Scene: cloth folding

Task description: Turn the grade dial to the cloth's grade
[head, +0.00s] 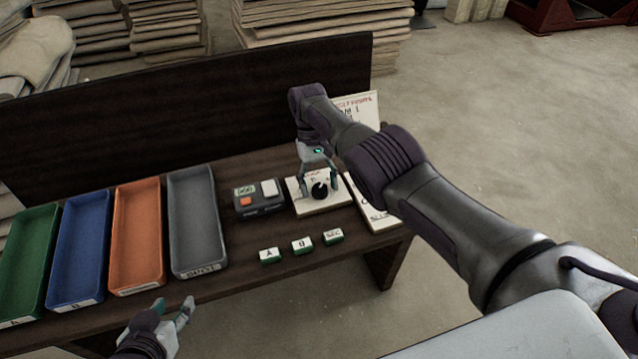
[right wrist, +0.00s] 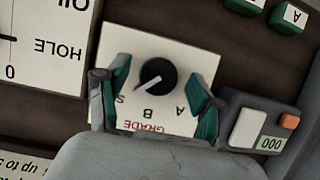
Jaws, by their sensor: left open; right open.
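The grade dial is a black round knob (head: 320,191) on a white plate on the bench; it also shows in the right wrist view (right wrist: 158,74). The plate is printed GRADE with A, B and a partly hidden S. The knob's red mark points to the lower left in that view, toward the S. My right gripper (head: 319,181) is open over the plate, its fingers (right wrist: 158,85) on either side of the knob with gaps. My left gripper (head: 172,312) is open and empty at the bench's front edge. I cannot pick out the graded cloth.
Green, blue, orange and grey trays (head: 193,222) stand left. A counter (head: 259,197) reading 000 sits beside the dial plate. Small stamps marked A, B and SEC (head: 302,245) stand in front. A printed card (head: 372,208) lies right, partly behind my arm. Cloth stacks (head: 310,22) stand behind.

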